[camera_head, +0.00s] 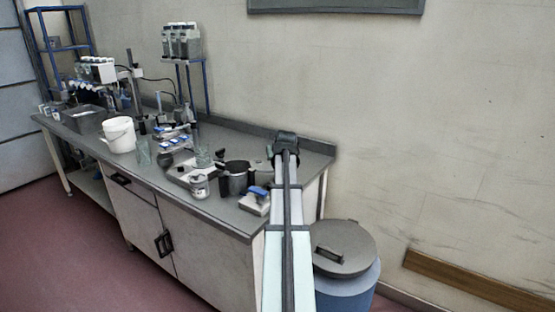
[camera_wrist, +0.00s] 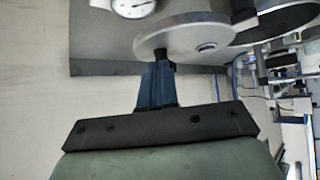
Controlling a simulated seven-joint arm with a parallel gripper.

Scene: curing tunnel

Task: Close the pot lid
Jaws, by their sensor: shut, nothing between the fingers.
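The dark pot (camera_head: 237,178) stands on the bench left of my arm; its top looks open, with dark handles at its sides. In the wrist view, part of a dark round vessel that looks like this pot (camera_wrist: 288,18) shows at the upper right. Beside it is a pale grey disc with a small knob, which looks like the lid (camera_wrist: 180,38). My gripper (camera_wrist: 160,60) is shut and empty, its tips at the disc's near edge; I cannot tell whether they touch. In the head view, my gripper (camera_head: 284,140) is at the bench's right end, mostly hidden by my arm.
A round dial (camera_wrist: 132,7) is near the disc. A lidded blue drum (camera_head: 345,288) stands right of the bench.

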